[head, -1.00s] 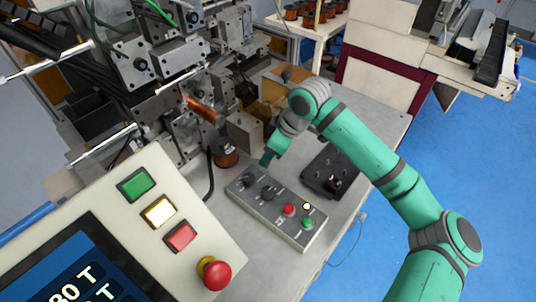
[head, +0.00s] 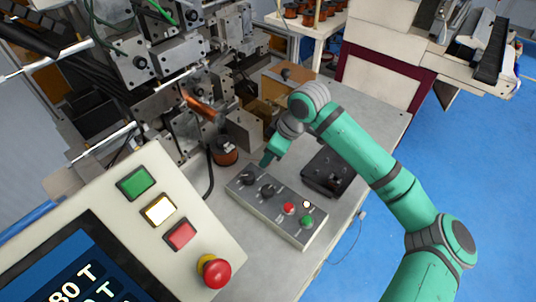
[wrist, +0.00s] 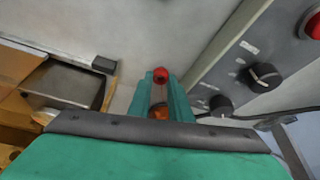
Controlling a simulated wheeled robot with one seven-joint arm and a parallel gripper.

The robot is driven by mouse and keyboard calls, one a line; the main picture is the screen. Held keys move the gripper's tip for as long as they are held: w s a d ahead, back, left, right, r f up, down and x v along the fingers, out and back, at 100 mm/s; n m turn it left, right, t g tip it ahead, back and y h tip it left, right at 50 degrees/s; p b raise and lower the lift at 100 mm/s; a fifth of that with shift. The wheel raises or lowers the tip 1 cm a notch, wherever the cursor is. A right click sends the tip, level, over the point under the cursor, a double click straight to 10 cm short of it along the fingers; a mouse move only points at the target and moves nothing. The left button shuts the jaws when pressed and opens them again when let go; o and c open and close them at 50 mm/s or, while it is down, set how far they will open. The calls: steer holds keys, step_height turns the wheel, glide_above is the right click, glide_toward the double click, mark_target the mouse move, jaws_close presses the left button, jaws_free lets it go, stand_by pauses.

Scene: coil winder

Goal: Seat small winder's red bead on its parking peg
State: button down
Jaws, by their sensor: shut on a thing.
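In the wrist view the red bead (wrist: 160,74) shows at the tips of the two teal fingers. My gripper (wrist: 160,84) is shut on the bead. A small orange-brown patch (wrist: 158,113) shows between the fingers farther back; I cannot tell what it is. In the head view my gripper (head: 267,160) points down beside the winder, above the far left end of the grey control box (head: 295,231); the bead is not visible there. I cannot make out the parking peg in either view.
The control box carries black knobs, a red button (head: 288,208) and a green button (head: 307,220). A black tray-like block (head: 328,171) lies right of it. A copper spool (head: 225,153) and winder metalwork stand left of my gripper. The bench's right side is mostly clear.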

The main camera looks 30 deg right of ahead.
steer(key=shift+f, duration=0.35)
steer(key=c, duration=1.5)
jaws_free()
steer(key=shift+c, duration=0.2)
steer(key=v, duration=1)
steer(key=shift+s+d+r, duration=0.15)
steer(key=shift+d+r, duration=0.05)
steer(key=shift+r, duration=0.15)
